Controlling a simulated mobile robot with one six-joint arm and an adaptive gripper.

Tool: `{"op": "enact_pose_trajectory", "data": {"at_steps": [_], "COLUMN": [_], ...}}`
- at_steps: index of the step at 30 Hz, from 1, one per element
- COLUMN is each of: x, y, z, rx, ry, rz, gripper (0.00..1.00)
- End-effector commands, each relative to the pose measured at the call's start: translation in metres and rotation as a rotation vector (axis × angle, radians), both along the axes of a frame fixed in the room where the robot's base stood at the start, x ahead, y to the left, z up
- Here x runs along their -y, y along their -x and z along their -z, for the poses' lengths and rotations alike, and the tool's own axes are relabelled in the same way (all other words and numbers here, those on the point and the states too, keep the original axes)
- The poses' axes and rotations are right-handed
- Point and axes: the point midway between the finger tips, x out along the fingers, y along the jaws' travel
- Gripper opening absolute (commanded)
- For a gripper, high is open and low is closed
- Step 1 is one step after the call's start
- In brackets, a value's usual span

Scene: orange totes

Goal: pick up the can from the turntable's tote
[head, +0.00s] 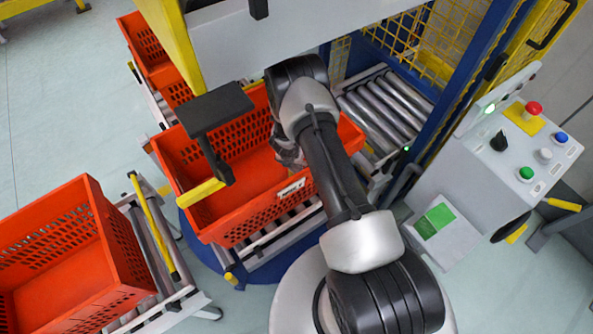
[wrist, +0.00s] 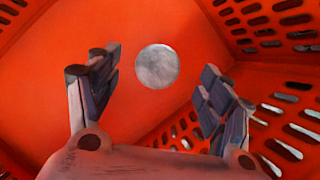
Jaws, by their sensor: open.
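The can (wrist: 157,66) shows in the wrist view as a round grey end, seen from above, on the red-orange floor of the turntable's tote (wrist: 45,110). My gripper (wrist: 160,84) is open, with one finger to the left of the can and one to the right, and the can appears beyond the fingertips. The fingers do not touch it. In the head view the tote (head: 222,232) sits on the roller turntable, and my gripper (head: 290,152) reaches down into it. My arm hides the can in that view.
Perforated tote walls (wrist: 285,40) rise close on the right in the wrist view. Another orange tote (head: 75,262) stands at the lower left on rollers. A dark flat panel on a post (head: 207,112) overhangs the turntable's tote. A control panel (head: 525,140) stands at the right.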

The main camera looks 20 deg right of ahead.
Motion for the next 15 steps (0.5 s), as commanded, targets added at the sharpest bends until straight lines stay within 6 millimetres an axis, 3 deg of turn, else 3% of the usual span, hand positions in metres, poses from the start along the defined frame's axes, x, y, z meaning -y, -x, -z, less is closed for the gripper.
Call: {"op": "enact_pose_trajectory", "data": {"at_steps": [1,6,15], "x": [0.0,0.0,0.007], "y": [0.001,0.0,-0.008], "z": [0.016,0.043,0.065], "rx": [-0.002,0.0,0.002], "ry": [0.0,0.0,0.001], "rz": [-0.001,-0.001,0.0], "gripper": [0.73,0.73,0.73]}}
